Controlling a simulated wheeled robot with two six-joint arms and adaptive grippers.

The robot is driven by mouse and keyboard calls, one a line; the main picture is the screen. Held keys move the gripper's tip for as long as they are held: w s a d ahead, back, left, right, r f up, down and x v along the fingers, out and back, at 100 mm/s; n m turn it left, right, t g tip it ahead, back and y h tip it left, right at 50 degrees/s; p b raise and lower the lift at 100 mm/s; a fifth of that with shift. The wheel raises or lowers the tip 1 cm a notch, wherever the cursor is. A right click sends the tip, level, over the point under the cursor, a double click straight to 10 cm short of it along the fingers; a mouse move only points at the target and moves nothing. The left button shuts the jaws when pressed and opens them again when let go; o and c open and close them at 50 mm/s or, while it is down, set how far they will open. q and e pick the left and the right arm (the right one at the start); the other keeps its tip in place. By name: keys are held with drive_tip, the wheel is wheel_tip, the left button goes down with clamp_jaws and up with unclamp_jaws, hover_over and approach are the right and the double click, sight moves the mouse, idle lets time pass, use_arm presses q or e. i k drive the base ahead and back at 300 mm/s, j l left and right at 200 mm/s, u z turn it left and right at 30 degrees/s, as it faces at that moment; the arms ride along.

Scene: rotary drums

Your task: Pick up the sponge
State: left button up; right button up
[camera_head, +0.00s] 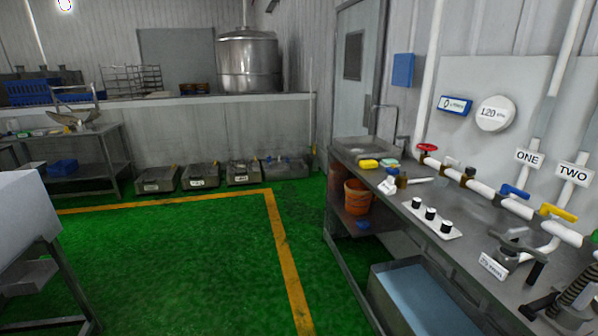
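A small yellow block (369,163), which looks like a sponge, lies on the steel counter (468,222) at its far end, in front of the sink (368,147). Just right of it lies a small blue-green and yellow item (389,165), which could also be a sponge; it is too small to tell. Neither of my grippers shows in the head view, so nothing is seen touching these items.
White pipes with coloured valves run along the wall. An orange bucket (357,197) sits below. Green floor left of the counter is open.

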sight(371, 163)
drive_tip(key=i, duration=3)
